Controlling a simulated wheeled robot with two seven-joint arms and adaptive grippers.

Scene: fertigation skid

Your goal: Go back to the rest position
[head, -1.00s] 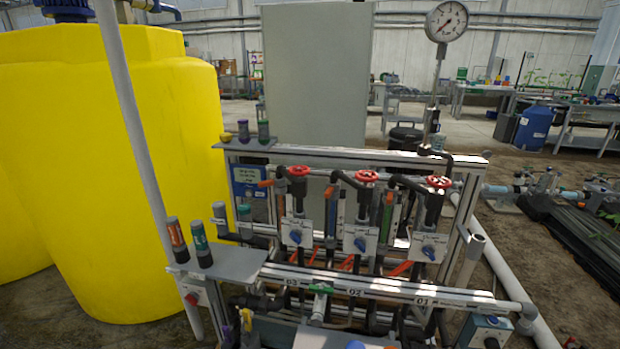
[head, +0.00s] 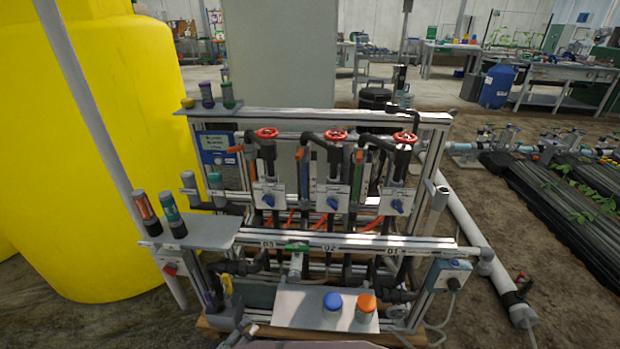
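Neither of my grippers can be made out in the head view. The fertigation skid (head: 345,241) stands in the middle, an aluminium frame with red handwheels (head: 336,135) on top and blue-knobbed white valve boxes (head: 332,199) below them. A green-handled valve (head: 297,248) sits on the front rail by the 03 and 02 labels. A blue-capped jar (head: 332,306) and an orange-capped jar (head: 366,306) stand on the low front shelf (head: 300,309).
A large yellow tank (head: 110,130) and a slanting grey pole (head: 85,100) stand at the left. A white pipe (head: 480,238) runs along the ground at right.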

